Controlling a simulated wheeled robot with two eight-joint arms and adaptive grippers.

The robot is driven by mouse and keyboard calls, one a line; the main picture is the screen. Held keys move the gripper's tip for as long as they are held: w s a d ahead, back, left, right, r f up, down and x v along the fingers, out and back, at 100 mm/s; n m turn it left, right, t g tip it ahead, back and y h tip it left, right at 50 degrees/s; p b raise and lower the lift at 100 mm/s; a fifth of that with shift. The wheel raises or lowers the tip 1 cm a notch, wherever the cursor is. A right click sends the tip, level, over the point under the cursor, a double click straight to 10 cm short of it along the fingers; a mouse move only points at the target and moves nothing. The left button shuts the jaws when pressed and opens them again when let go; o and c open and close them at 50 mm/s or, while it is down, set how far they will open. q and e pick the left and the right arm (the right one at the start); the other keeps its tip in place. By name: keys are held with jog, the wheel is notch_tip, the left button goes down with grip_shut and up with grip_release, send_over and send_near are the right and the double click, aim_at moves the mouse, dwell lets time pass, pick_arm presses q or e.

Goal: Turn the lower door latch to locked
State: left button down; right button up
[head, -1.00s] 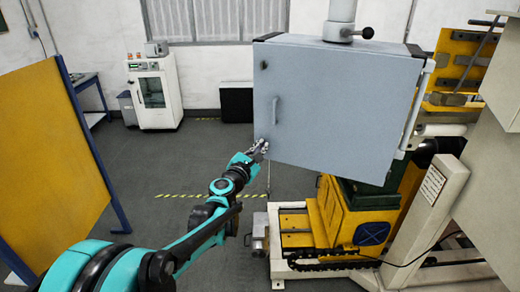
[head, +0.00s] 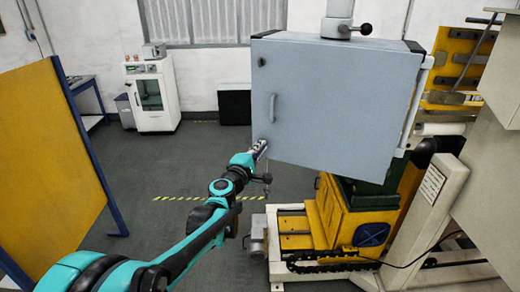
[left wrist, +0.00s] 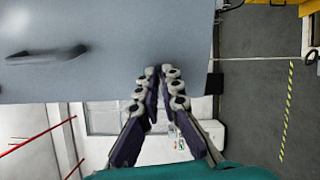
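The grey cabinet door (head: 325,105) is closed, with a bar handle (head: 273,107) near its left edge. A small upper latch (head: 262,62) sits above the handle. The lower latch, at the door's lower left corner, is hidden by my left gripper (head: 262,145). In the left wrist view, the left gripper's fingers (left wrist: 158,72) are close together at the tips, against the door (left wrist: 110,55), with only a narrow gap between them. They appear shut on the lower latch, though the latch itself cannot be made out. The handle (left wrist: 47,54) shows to their left. My right gripper is not in view.
The cabinet hangs from a post (head: 340,15) with a clamp lever. Below it stands a yellow machine base (head: 350,215). A yellow panel (head: 45,150) stands at the left. The floor between is clear.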

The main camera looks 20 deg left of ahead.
pick_arm(q)
jog(key=shift+f+m, duration=0.15)
jog(key=shift+m, duration=0.65)
jog(key=c, duration=1.7)
grip_release()
jog(key=shift+s, duration=0.1)
jog(key=s, duration=0.4)
jog(key=s+a, duration=0.1)
jog(key=s, duration=0.6)
jog(key=shift+s+a, duration=0.3)
jog(key=shift+s, duration=0.1)
jog(key=shift+m, duration=0.3)
